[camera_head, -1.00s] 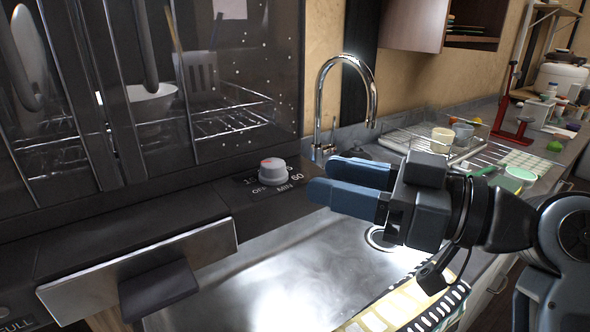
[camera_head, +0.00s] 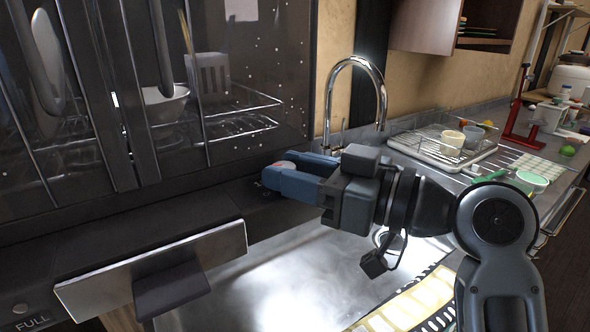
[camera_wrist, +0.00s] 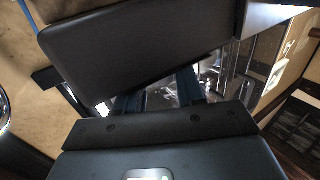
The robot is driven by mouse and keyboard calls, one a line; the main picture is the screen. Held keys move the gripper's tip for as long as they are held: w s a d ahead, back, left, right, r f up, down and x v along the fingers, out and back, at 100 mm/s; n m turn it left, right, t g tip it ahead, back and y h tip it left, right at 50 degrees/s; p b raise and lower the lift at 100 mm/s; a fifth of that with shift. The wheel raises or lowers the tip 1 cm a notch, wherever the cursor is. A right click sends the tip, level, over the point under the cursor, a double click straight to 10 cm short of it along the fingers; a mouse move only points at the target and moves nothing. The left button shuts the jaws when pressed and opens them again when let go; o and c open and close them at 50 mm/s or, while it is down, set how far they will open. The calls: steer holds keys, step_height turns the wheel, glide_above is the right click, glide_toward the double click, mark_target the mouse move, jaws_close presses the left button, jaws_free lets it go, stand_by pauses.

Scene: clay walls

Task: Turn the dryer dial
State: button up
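The dryer dial (camera_head: 283,165) is a small pale knob with a red mark on top. It sits on the dark front panel below the glass doors, and only its top shows in the head view. My gripper (camera_head: 285,172) has blue fingers that reach the dial from the right. The near finger hides most of the dial. In the wrist view the two blue fingers (camera_wrist: 160,98) stand apart with a gap between them. The dial cannot be made out there. I cannot tell whether a finger touches the dial.
The dryer cabinet (camera_head: 60,180) with its glass doors fills the left. A metal plate (camera_head: 225,243) juts from its lower front. A steel sink (camera_head: 300,275) lies below my gripper, with a tall faucet (camera_head: 383,95) behind. A dish rack (camera_head: 430,150) stands right of it.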

steer(key=c, duration=0.5)
steer(key=shift+o, duration=0.2)
steer(key=shift+s+t, duration=0.1)
steer(key=shift+t, duration=0.3)
steer(key=m+t+h+p, duration=0.3)
steer(key=shift+s+a+r+m+t, duration=0.2)
steer(key=shift+a+r+m+t, duration=0.1)
steer(key=shift+t, duration=0.1)
steer(key=m+t+h+p, duration=0.1)
steer(key=h+p, duration=0.1)
steer(key=m+t+h+p, duration=0.2)
steer(key=p, duration=0.1)
steer(key=shift+s+a+m+h, duration=0.15)
steer(key=shift+m+h, duration=0.15)
steer(key=shift+h, duration=0.1)
steer(key=shift+a+f+m+t+h+p, duration=0.1)
steer(key=shift+m+t+h+p, duration=0.1)
steer(key=shift+m+t+h, duration=0.3)
steer(key=shift+f+m+t+h+p, duration=0.15)
steer(key=shift+m+h, duration=0.15)
steer(key=shift+h, duration=0.4)
steer(key=shift+m+h, duration=0.5)
steer(key=shift+h, duration=0.2)
steer(key=shift+m+t+h+b, duration=0.35)
steer(key=shift+m+h, duration=0.05)
steer(key=shift+h, duration=0.2)
steer(key=shift+f, duration=0.1)
